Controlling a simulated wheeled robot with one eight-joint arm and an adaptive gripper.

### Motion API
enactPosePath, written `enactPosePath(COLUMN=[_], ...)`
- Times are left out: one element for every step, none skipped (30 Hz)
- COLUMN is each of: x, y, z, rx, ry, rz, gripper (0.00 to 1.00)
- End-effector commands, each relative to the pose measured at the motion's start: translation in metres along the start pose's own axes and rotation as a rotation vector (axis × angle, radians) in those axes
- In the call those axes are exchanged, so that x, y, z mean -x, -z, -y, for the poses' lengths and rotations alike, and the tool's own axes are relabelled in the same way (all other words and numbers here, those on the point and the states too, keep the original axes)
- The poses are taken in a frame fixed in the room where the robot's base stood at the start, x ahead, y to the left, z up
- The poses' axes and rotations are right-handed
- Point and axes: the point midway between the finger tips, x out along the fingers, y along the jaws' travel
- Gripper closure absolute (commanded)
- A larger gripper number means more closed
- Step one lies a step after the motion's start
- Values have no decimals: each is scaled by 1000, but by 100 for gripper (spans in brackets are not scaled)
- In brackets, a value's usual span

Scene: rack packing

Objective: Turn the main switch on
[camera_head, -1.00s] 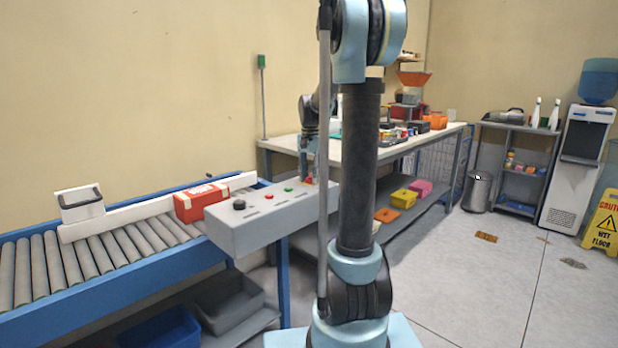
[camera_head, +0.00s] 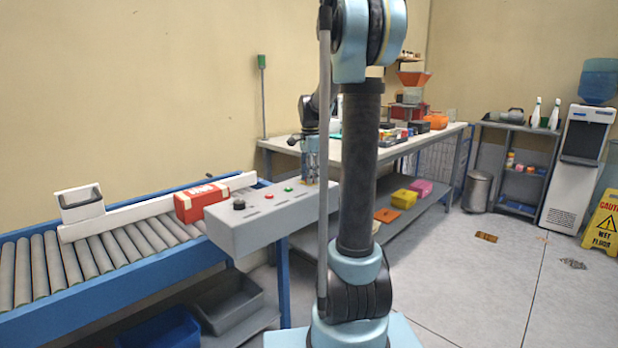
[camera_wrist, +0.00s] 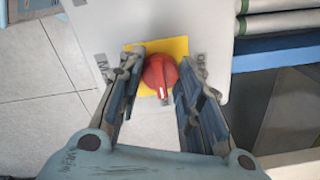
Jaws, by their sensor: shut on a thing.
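The main switch is a round red knob (camera_wrist: 158,70) with a white pointer line. The line points toward the bottom of the wrist view. The knob sits on a yellow square plate (camera_wrist: 179,45) on the grey control box (camera_head: 255,228). My gripper (camera_wrist: 160,76) has one finger on each side of the knob and is shut on it. In the head view, my gripper (camera_head: 311,181) reaches down to the right end of the box and hides the switch. Printed labels beside the plate are partly covered by the fingers.
The box also carries a black knob (camera_head: 239,205), a red button (camera_head: 269,196) and a green button (camera_head: 289,189). A roller conveyor (camera_head: 110,247) with a red package (camera_head: 200,203) lies to the left. A workbench (camera_head: 285,144) stands behind.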

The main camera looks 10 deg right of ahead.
Motion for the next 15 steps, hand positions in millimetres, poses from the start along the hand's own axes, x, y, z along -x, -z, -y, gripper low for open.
enactPosePath(x=[-1,-1,-1,-1,-1,-1,-1,-1,-1,-1,-1,-1,-1,-1,-1], y=[1,1,1,1,1,1,1,1,1,1,1,1,1,1,1], z=[-1,-1,-1,-1,-1,-1,-1,-1,-1,-1,-1,-1,-1,-1,-2], rx=[-6,-9,-12,-13,-14,-15,-15,-15,-15,-15,-15,-15,-15,-15,-15], ry=[-2,-2,-2,-2,-2,-2,-2,-2,-2,-2,-2,-2,-2,-2,-3], rz=[-2,-2,-2,-2,-2,-2,-2,-2,-2,-2,-2,-2,-2,-2,-2], gripper=[91,91,91,91,91,91,91,91,91,91,91,91,91,91,63])
